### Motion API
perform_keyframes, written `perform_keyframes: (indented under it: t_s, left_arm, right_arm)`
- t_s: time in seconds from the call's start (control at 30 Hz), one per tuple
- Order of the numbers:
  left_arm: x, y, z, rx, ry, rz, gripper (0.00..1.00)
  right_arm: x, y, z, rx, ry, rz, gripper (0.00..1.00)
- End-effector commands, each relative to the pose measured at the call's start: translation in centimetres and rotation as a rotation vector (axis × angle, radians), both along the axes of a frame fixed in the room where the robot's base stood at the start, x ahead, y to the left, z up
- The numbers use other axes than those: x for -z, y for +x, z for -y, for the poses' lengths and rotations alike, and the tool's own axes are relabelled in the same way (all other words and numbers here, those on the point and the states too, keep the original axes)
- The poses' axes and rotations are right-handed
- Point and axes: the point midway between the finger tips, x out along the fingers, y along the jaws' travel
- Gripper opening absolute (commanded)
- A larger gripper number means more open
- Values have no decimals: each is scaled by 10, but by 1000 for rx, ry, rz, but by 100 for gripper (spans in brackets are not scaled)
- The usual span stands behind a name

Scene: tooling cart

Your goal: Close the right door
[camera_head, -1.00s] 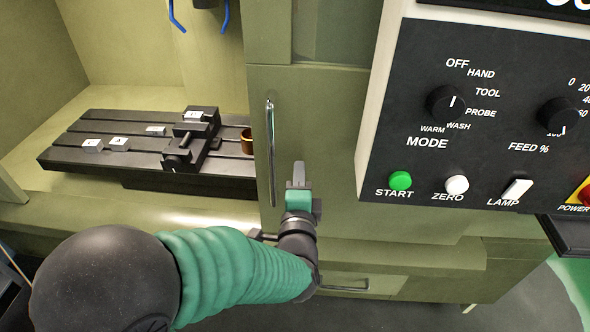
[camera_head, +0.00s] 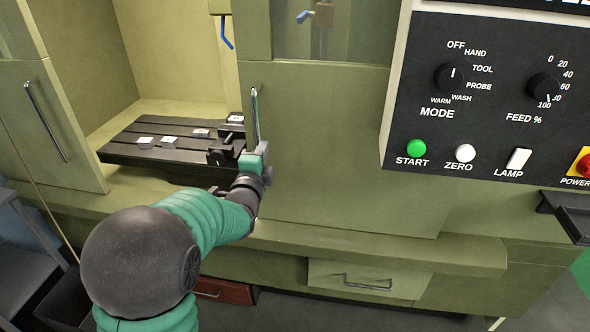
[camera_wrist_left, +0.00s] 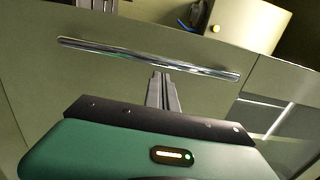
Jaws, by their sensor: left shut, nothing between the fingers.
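The right door (camera_head: 320,150) is a green panel with a window at its top and a vertical bar handle (camera_head: 255,115) near its left edge. It stands partly across the machine opening, with a wide gap between it and the left door. My left gripper (camera_head: 262,150) is shut and empty at the lower end of that handle. In the left wrist view the shut fingers (camera_wrist_left: 162,92) point at the door just beside the handle (camera_wrist_left: 150,59). I cannot tell whether they touch it. My right gripper is not in view.
The left door (camera_head: 45,125) with its own handle stands at the left. A dark slotted table (camera_head: 125,153) with a vise and small marked blocks lies inside the opening. The control panel (camera_head: 490,110) juts out at the right. A drawer (camera_head: 365,278) is below.

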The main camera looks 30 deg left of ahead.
Motion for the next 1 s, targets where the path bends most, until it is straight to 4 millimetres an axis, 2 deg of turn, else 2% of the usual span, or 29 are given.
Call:
perform_keyframes:
  t_s: [0.03, 0.1, 0.27, 0.33, 0.5, 0.7, 1.0]
  left_arm:
    - [6, -6, -20, -8, 2, -1, 0]
    - [6, -14, -46, -9, 0, -1, 0]
    - [5, -35, -102, -10, 1, -3, 0]
    - [4, -42, -120, -8, 0, -4, 0]
    - [1, -52, -147, -2, 1, -3, 0]
    - [-2, -59, -161, 1, 4, -2, 0]
    - [-1, -56, -159, 7, -1, -1, 0]
  right_arm:
    - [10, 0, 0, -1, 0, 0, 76]
    - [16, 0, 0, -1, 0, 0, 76]
    - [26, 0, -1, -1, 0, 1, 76]
    - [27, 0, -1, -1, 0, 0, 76]
    - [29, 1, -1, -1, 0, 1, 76]
    - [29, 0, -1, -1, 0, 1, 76]
    - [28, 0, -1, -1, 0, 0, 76]
